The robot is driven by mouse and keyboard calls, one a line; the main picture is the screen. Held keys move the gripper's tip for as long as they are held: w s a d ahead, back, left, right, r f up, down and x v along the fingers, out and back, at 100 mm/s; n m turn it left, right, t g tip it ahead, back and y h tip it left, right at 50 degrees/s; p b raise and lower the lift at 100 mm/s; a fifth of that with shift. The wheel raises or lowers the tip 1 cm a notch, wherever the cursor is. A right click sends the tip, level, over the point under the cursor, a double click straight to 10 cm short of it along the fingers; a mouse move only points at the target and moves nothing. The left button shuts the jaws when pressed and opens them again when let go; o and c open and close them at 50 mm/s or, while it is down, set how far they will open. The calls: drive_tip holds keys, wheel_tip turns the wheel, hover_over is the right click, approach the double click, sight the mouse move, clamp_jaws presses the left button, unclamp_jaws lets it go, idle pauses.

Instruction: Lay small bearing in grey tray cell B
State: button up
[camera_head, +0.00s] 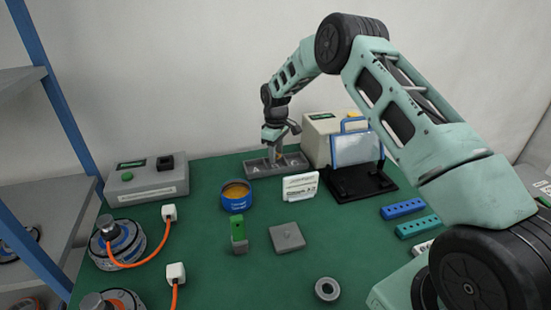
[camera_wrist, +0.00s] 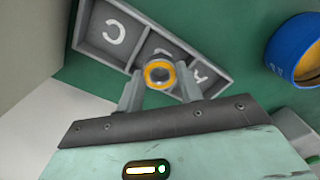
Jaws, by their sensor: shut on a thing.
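The grey tray (camera_head: 262,171) lies at the back of the green table. Its cells are lettered A, B and C from left to right in the head view; the tray (camera_wrist: 100,20) also shows in the wrist view, turned over. My gripper (camera_head: 278,154) points down over the tray's middle. In the wrist view my gripper (camera_wrist: 159,85) is shut on the small bearing (camera_wrist: 159,73), a ring with an orange face and a dark centre. The bearing is in front of middle cell B and hides most of its letter. Its height above the cell floor is unclear.
A beige box (camera_head: 318,138) and a black stand with a pale panel (camera_head: 355,150) stand close right of the tray. A blue tub (camera_head: 236,197) and a white label sign (camera_head: 300,187) are in front. A grey ring (camera_head: 327,289) lies near the front.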

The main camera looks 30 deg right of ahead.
drive_tip(key=shift+f, duration=1.45)
drive_tip(key=shift+f, duration=0.1)
drive_tip(key=o, duration=0.8)
